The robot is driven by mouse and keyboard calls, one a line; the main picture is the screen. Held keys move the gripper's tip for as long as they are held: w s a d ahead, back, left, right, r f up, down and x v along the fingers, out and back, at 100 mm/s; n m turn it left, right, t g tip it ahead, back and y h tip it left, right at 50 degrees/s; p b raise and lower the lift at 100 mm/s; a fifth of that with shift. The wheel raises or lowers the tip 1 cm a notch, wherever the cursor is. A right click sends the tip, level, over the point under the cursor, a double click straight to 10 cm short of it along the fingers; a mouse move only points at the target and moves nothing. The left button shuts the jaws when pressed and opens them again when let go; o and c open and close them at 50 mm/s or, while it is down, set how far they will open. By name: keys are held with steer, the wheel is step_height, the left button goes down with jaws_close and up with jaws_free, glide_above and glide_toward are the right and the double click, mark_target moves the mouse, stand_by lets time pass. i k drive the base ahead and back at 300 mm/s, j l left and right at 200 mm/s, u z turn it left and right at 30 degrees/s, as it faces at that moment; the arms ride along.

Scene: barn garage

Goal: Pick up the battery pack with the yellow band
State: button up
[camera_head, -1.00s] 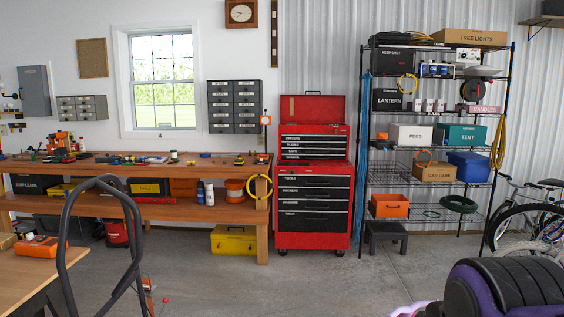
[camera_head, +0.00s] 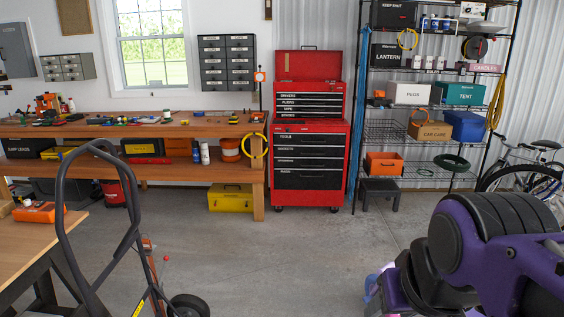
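I cannot make out for sure a battery pack with a yellow band. Small tools and parts lie along the top of the long wooden workbench (camera_head: 210,131), too small to name with certainty. One small dark and yellow item (camera_head: 234,119) lies near the right end of the bench top; I cannot tell what it is. My purple and black arm fills the lower right corner. My gripper's fingers are not visible.
A red tool chest (camera_head: 301,191) stands right of the bench. A wire shelf (camera_head: 408,178) and bicycles (camera_head: 525,175) are farther right. A hand truck (camera_head: 130,240) stands at front left, beside a wooden table (camera_head: 30,255). The concrete floor (camera_head: 270,265) in the middle is clear.

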mark_target(234, 120)
steer(key=i+j+u, duration=0.1)
steer(key=i, duration=0.4)
steer(key=i+j+u, duration=0.1)
steer(key=i, duration=0.4)
steer(key=i+j+z, duration=0.2)
steer(key=i, duration=0.95)
steer(key=i+u, duration=0.1)
steer(key=i, duration=0.5)
steer(key=i+l+u, duration=0.1)
steer(key=i, duration=0.45)
steer(key=i+u, duration=0.2)
steer(key=i, duration=0.9)
steer(key=i+j+z, duration=0.35)
steer(key=i+j, duration=0.2)
steer(key=j, duration=0.15)
steer(key=i+j+z, duration=0.2)
steer(key=j, duration=0.2)
steer(key=i+j+z, duration=0.2)
steer(key=k+j+u, duration=0.15)
steer(key=i+j, duration=0.05)
steer(key=j, duration=0.05)
